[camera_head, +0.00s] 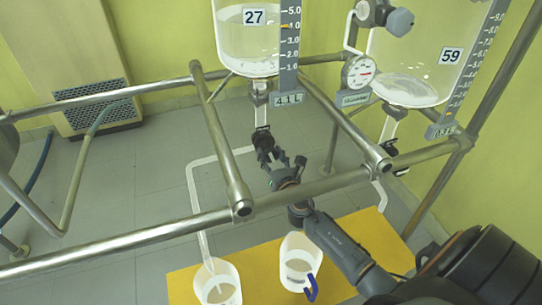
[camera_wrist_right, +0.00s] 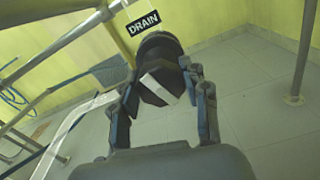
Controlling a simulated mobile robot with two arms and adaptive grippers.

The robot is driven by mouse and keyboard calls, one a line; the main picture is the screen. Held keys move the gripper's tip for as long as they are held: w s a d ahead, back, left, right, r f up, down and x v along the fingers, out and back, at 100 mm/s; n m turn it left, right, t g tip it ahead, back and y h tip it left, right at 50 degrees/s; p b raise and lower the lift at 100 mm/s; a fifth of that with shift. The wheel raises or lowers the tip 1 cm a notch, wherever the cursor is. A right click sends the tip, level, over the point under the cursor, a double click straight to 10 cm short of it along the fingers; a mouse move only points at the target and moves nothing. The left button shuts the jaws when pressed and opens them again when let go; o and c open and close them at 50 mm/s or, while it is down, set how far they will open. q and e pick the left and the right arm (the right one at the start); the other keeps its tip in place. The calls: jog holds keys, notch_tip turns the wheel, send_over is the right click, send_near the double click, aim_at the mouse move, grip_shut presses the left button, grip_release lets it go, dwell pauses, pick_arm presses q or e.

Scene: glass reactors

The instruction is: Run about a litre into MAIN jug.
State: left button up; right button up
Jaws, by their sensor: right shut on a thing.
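Glass vessel 27 (camera_head: 248,50) hangs in the frame above a display (camera_head: 290,98) that reads about 4.1 L. My right gripper (camera_head: 266,150) is at the outlet below it. In the wrist view, my right gripper (camera_wrist_right: 164,95) has its fingers around a black valve knob (camera_wrist_right: 158,50) with a white stripe, under a DRAIN label (camera_wrist_right: 143,22). A pale pipe (camera_head: 194,190) runs from the outlet area down to a white jug (camera_head: 217,293). A second white jug (camera_head: 298,270) with a blue handle stands to its right. The jug labels are unreadable. My left gripper is not in view.
Vessel 59 (camera_head: 405,75) hangs at the right, with a gauge (camera_head: 358,72) beside it. Steel rails (camera_head: 90,250) cross in front of the vessels. Both jugs stand on a yellow mat (camera_head: 365,235). A wall vent (camera_head: 88,95) is at the back left.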

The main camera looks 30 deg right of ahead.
jog(key=shift+m, duration=0.7)
jog(key=shift+m+b, duration=0.4)
jog(key=shift+m, duration=0.1)
jog(key=m, duration=0.4)
jog(key=shift+m+b, duration=0.3)
jog(key=shift+b, duration=0.1)
jog(key=m, duration=0.9)
jog(key=shift+d, duration=0.1)
jog(key=m+p, duration=0.1)
jog(key=m, duration=0.3)
jog(key=shift+f, duration=0.1)
jog(key=shift+m+p, duration=0.35)
jog(key=shift+m, duration=0.15)
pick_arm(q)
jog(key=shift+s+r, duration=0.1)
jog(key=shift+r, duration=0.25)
